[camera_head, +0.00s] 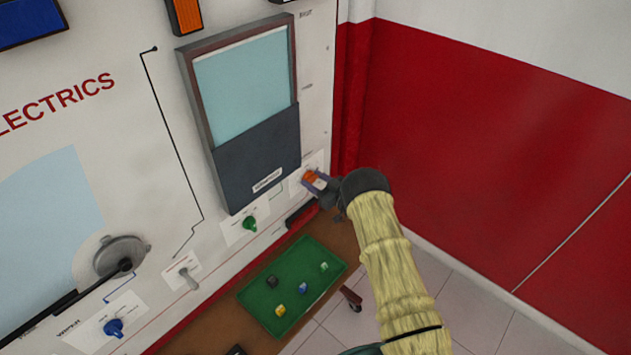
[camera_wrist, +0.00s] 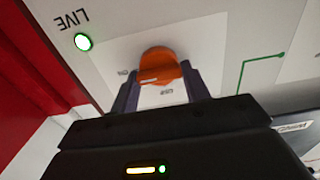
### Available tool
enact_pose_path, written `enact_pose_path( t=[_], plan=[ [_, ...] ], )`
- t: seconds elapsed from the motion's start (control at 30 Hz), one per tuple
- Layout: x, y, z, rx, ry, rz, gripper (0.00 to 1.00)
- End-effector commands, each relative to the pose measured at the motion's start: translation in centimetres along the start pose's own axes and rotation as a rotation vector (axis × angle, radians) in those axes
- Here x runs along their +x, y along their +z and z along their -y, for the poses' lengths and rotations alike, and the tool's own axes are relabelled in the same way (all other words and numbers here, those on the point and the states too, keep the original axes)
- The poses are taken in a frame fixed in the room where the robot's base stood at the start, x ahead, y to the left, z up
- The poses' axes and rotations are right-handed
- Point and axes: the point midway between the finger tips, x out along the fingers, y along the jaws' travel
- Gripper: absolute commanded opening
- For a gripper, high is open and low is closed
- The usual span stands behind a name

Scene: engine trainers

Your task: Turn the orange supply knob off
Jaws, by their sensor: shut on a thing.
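The orange supply knob (camera_head: 312,178) is on a white plate at the right edge of the trainer panel, low down beside the dark-framed window. In the wrist view the orange knob (camera_wrist: 161,67) sits between my two fingers, and a pale pointer mark shows on its left part. My gripper (camera_head: 318,182) is shut on the knob, reaching in from the right; it also shows in the wrist view (camera_wrist: 160,90). A label is printed below the knob and another to its left, both upside down. A lamp (camera_wrist: 83,41) beside the word LIVE glows green.
A green knob (camera_head: 249,224), a toggle lever (camera_head: 188,279) and a blue knob (camera_head: 113,327) are on the panel to the left. A green tray (camera_head: 256,295) with several small pieces lies on a brown shelf below. A red and white wall stands to the right.

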Motion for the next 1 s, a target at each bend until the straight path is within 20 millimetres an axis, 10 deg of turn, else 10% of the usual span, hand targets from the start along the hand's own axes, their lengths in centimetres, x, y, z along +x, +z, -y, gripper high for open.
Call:
enact_pose_path(
  t=[1.0],
  plan=[
    [-0.04, 0.73, 0.19, -0.547, 0.002, -0.001, 0.24]
  ],
)
